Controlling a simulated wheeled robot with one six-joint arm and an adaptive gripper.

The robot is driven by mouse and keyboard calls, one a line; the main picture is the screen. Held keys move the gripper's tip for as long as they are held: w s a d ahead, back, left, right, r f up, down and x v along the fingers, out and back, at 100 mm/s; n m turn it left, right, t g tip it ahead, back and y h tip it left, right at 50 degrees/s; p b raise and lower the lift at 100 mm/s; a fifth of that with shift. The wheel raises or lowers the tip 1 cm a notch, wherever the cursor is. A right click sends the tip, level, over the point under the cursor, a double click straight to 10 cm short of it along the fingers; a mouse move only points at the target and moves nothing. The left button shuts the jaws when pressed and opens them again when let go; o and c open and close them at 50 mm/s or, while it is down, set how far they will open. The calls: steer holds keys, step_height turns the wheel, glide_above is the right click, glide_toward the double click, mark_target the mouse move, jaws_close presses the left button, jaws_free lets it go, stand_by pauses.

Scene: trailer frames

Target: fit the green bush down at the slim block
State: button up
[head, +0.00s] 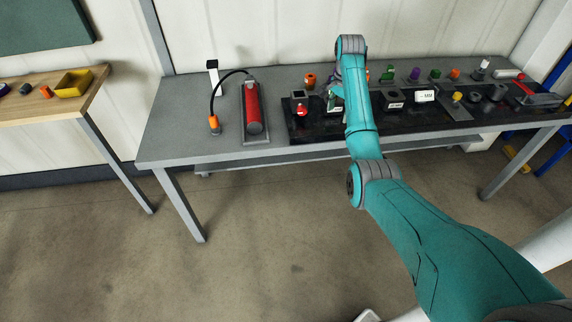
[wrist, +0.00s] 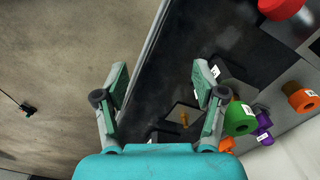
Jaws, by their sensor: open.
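A green bush (wrist: 240,118) with a dark bore stands at the right in the wrist view, beside a purple bush (wrist: 263,125). My gripper (wrist: 161,80) is open and empty, with its fingers apart above the front edge of the black board (wrist: 178,62). The green bush is to the right of the fingers and apart from them. A dark block (wrist: 235,90) with a white label lies between the right finger and the bushes; I cannot tell whether it is the slim block. In the head view my arm hides much of this area.
Orange bushes (wrist: 303,98) and a red part (wrist: 283,6) are nearby. In the head view a red extinguisher-like cylinder (head: 253,108) lies left of the board. Labelled blocks (head: 425,96) stand to the right.

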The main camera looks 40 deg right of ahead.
steer(key=w+a+f+n, duration=0.1)
steer(key=a+f+n, duration=0.3)
steer(key=a, duration=0.7)
steer(key=w+a+f+n, duration=0.1)
steer(key=a+f+n, duration=0.4)
steer(key=a, duration=0.7)
steer(key=shift+w+a+f, duration=0.2)
steer(key=shift+f, duration=0.6)
steer(key=shift+f, duration=0.1)
